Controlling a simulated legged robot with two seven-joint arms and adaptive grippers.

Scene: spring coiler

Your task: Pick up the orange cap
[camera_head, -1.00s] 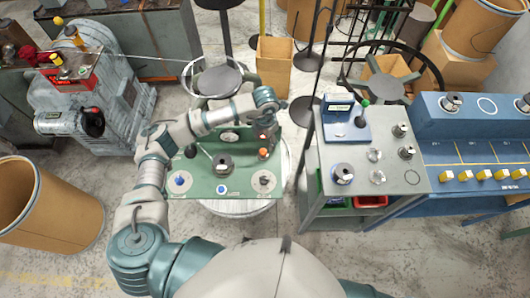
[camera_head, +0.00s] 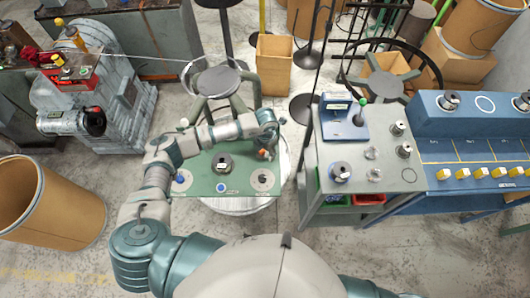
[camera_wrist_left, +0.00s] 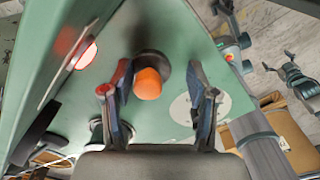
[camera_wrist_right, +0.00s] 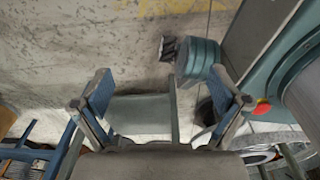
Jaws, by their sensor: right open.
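The orange cap (camera_wrist_left: 148,83) sits on a dark round base on the green panel (camera_wrist_left: 150,25). In the left wrist view it lies between the two open fingers of my left gripper (camera_wrist_left: 160,95), with a gap on each side. In the head view the cap (camera_head: 263,153) shows small near the right side of the green panel (camera_head: 205,185), just below my left gripper (camera_head: 268,143). My right gripper (camera_wrist_right: 168,100) is open and empty over the floor in the right wrist view. It does not show in the head view.
The green panel also carries a dark knob (camera_head: 222,162), a blue button (camera_head: 180,179) and a light disc (camera_head: 262,180). A grey bench (camera_head: 400,178) with a blue gauge box (camera_head: 340,118) stands to the right. A brown drum (camera_head: 50,205) stands at the left.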

